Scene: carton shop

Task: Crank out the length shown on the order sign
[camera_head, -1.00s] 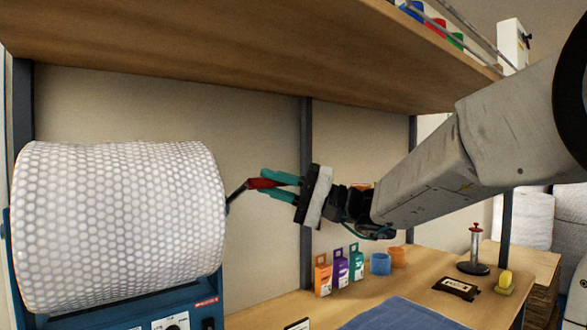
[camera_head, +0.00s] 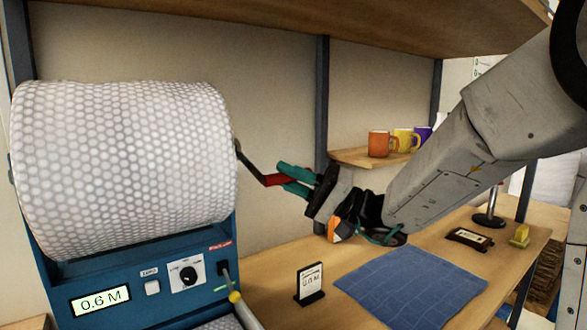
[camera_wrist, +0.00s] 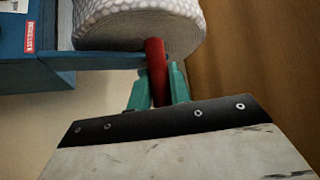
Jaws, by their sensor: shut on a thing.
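A big bubble-wrap roll (camera_head: 125,165) sits on a blue dispenser (camera_head: 140,275) at the left. Its display (camera_head: 101,301) reads 0.6 M. A bent dark crank (camera_head: 248,165) with a red handle (camera_head: 276,180) comes off the roll's right end. My gripper (camera_head: 292,182) has its teal fingers shut on the red handle. In the wrist view the red handle (camera_wrist: 156,70) lies between both fingers. The small order sign (camera_head: 310,283) stands on the bench right of the dispenser; its number is too small to read surely.
A blue cutting mat (camera_head: 410,287) lies on the wooden bench. A yellow-tipped tool (camera_head: 235,297) is at the dispenser's right side. Mugs (camera_head: 380,144) stand on a small shelf behind my arm. A wooden shelf (camera_head: 290,18) hangs above.

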